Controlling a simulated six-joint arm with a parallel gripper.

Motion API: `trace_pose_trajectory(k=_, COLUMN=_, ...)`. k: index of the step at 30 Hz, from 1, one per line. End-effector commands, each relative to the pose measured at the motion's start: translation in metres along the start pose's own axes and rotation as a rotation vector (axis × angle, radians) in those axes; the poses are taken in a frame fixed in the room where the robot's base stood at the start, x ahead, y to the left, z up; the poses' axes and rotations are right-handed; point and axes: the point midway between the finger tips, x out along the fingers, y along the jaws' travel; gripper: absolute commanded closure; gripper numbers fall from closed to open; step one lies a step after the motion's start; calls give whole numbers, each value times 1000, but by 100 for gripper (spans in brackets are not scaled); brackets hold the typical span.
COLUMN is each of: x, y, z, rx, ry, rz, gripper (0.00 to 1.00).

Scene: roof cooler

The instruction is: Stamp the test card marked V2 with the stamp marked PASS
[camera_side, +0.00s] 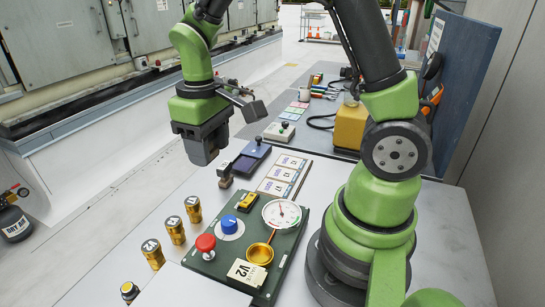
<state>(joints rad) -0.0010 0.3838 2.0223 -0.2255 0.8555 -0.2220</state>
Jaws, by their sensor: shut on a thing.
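My gripper (222,168) is left of centre, low beside the dark blue ink pad (250,160). It is shut on what looks like a small stamp with a brown base (225,182); the dark gripper body partly hides the grip. I cannot read any marking on it, nor tell whether it touches the table.
A green panel (226,267) in front carries a gauge (282,213), red knob (206,243), blue dial (229,225), brass cup (261,253) and V2 plate (247,272). Several brass cylinders (175,230) stand along the left. A button box (280,131) is behind the pad.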

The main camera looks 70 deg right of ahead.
Motion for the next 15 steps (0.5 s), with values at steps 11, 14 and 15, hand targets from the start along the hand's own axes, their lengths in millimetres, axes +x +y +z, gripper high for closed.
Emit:
trace_pose_trajectory(k=11, x=30, y=87, z=-19, rx=18, ry=-4, rz=-2, gripper=76)
trace_pose_trajectory(k=14, x=48, y=136, z=-17, rx=18, ry=-3, rz=-3, gripper=76)
trace_pose_trajectory(k=15, x=55, y=156, z=-13, rx=18, ry=-3, rz=-3, gripper=76)
